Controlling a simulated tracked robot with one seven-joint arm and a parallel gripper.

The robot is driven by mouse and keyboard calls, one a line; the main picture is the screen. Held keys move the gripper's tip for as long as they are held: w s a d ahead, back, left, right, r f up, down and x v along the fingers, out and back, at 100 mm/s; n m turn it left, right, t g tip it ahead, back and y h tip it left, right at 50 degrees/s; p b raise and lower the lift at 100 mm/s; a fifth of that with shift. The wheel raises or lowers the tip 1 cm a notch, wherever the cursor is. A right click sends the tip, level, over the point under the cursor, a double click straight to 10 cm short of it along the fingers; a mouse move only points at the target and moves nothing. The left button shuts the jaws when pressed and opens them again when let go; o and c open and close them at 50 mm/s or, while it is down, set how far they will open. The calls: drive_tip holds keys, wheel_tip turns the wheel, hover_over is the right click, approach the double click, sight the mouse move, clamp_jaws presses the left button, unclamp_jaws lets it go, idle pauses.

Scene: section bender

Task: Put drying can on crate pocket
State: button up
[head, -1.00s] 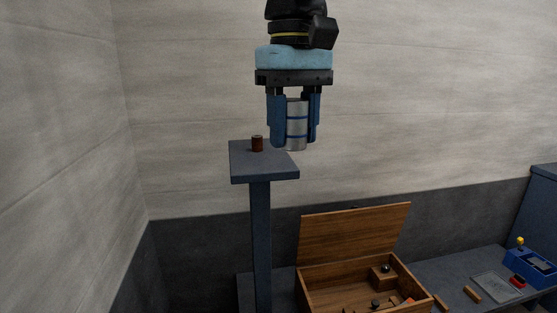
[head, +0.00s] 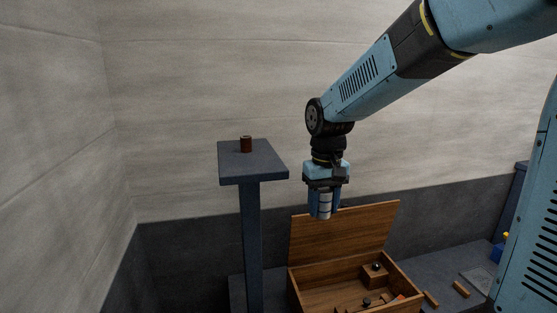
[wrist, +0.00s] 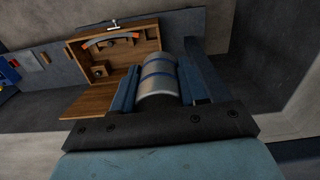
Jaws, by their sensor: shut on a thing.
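My gripper (head: 324,213) is shut on a silver can with blue bands, the drying can (head: 324,204), held upright in the air in front of the crate's raised lid in the head view. The can also shows between the two blue fingers in the wrist view (wrist: 158,78). The wooden crate (head: 294,291) stands open below, its lid (head: 340,238) tilted up at the back. In the wrist view the crate (wrist: 152,35) lies beyond the can to the left. Inside is a small wooden block with a dark knob (head: 374,277); I cannot tell which part is the pocket.
Small dark items lie in the crate. Wooden sticks (head: 461,289) and a grey plate lie on the bench at right. My arm comes in from the upper right.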

drive_tip(key=w+d+f+m, duration=0.1)
drive_tip(key=w+d+f, duration=0.3)
drive_tip(key=w+f, duration=0.4)
drive_tip(key=w+d+f+m, duration=0.1)
drive_tip(key=w+d+f, duration=0.5)
drive_tip(key=f, duration=0.5)
drive_tip(key=w+d+f+m, duration=0.1)
drive_tip(key=w+d+f, duration=0.2)
drive_tip(key=w+f, duration=0.55)
drive_tip(key=s+f, duration=0.6)
drive_tip(key=f, duration=0.2)
